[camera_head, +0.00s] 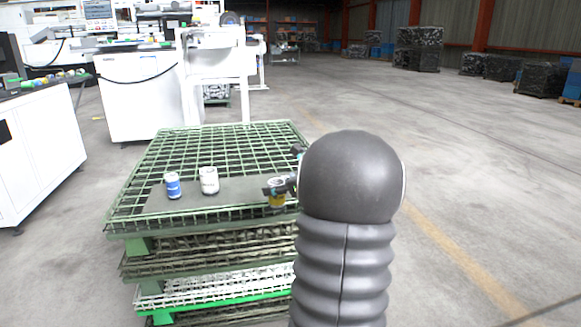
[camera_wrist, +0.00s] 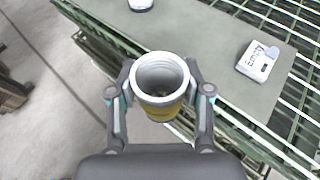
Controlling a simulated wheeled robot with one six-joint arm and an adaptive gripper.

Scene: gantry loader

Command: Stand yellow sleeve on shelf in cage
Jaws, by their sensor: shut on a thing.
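The yellow sleeve (camera_head: 277,200) is between the fingers of my gripper (camera_head: 279,188) at the front right of the grey shelf (camera_head: 235,190) in the green cage. In the wrist view the sleeve (camera_wrist: 160,111) has a white rim, an open top and a yellow lower side. My gripper (camera_wrist: 160,92) is shut on it, one finger on each side. The sleeve looks about upright, over or close to the shelf edge. Its base is hidden, so I cannot tell whether it touches the shelf.
A blue and white can (camera_head: 173,186) and a white can (camera_head: 208,181) stand on the shelf to the left. In the wrist view a white lettered object (camera_wrist: 257,62) is on the shelf. Green mesh (camera_head: 230,140) lies behind the shelf. White machines (camera_head: 145,95) stand beyond.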

